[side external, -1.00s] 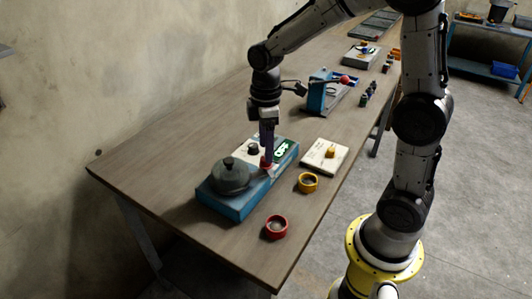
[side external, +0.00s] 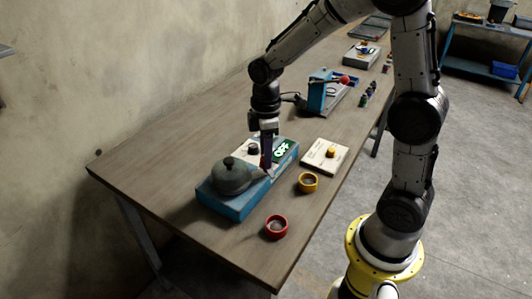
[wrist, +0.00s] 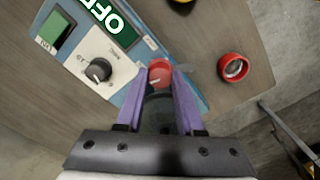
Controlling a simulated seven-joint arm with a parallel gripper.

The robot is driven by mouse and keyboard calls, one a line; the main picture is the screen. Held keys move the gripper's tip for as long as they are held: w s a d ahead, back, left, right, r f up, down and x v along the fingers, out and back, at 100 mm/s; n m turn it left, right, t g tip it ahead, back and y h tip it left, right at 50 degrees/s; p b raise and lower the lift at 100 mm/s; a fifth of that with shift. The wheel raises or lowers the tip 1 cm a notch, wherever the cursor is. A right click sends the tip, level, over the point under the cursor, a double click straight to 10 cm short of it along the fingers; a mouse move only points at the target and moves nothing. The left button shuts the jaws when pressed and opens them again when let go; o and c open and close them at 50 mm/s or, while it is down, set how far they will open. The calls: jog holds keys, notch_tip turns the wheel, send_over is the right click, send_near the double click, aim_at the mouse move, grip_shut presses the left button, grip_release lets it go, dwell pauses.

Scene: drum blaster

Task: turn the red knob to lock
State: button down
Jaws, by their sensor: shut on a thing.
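The red knob (wrist: 159,73) sits on the blue box (side external: 240,205) with a white top panel. In the wrist view my gripper (wrist: 160,78) points down at the panel, with its two purple fingers on either side of the red knob, closed on it. In the side view my gripper (side external: 266,160) is upright over the box and its fingers mostly hide the knob. The knob's markings are too small to read.
A dark grey kettle-like dome (side external: 231,176) stands on the box close by the fingers. The panel also has a black knob (wrist: 98,70) and a green OFF sign (side external: 282,150). A red ring (side external: 276,227) and a yellow ring (side external: 308,182) lie on the table nearby.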

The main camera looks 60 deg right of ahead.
jog(key=shift+m, duration=0.3)
jog(key=m, duration=0.3)
jog(key=shift+m, duration=0.4)
jog(key=m, duration=0.4)
jog(key=shift+m, duration=0.3)
jog(key=m, duration=0.4)
jog(key=shift+r, duration=0.1)
jog(key=shift+w+m, duration=0.1)
jog(key=shift+m, duration=2.3)
jog(key=c, duration=0.5)
grip_release()
